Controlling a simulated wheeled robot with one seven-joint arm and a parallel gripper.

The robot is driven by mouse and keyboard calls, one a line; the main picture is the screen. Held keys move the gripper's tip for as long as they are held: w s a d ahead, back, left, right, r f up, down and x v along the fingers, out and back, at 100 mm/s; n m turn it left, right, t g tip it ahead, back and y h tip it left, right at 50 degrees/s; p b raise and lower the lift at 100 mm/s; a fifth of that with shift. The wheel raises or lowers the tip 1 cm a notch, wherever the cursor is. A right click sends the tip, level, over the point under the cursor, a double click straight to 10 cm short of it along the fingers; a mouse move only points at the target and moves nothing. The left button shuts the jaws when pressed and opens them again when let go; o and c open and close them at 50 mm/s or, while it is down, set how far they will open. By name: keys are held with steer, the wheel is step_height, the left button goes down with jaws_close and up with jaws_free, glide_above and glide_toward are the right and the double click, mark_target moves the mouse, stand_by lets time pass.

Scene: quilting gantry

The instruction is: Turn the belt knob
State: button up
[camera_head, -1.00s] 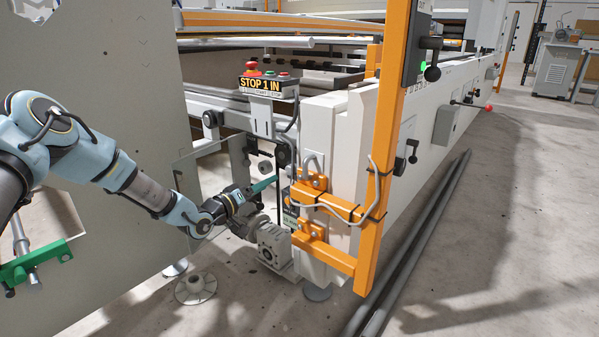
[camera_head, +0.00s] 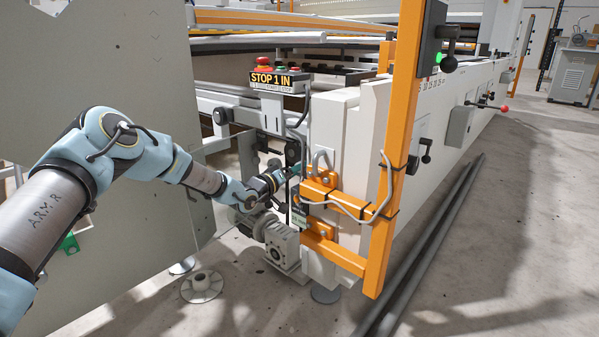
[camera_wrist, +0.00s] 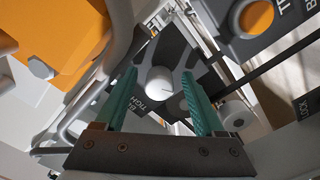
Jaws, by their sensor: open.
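In the wrist view a pale round knob (camera_wrist: 159,80) sits on a dark plate, with lettering partly readable as "BELT" and "TIGH" just below it. My gripper (camera_wrist: 160,75) is open, one green finger on each side of the knob. I cannot tell how far the fingertips are from it, and no contact shows. In the head view my gripper (camera_head: 293,170) is low by the machine's corner, beside the orange bracket, and the knob cannot be made out there.
An orange round knob (camera_wrist: 256,17) on a dark lettered plate is at the wrist view's upper right. An orange bracket (camera_head: 319,188) with a looped grey cable stands right of my gripper. A grey gearbox (camera_head: 281,247) is below. The "STOP 1 IN" box (camera_head: 279,80) is above.

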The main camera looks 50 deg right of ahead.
jaws_close()
stand_by(0.6)
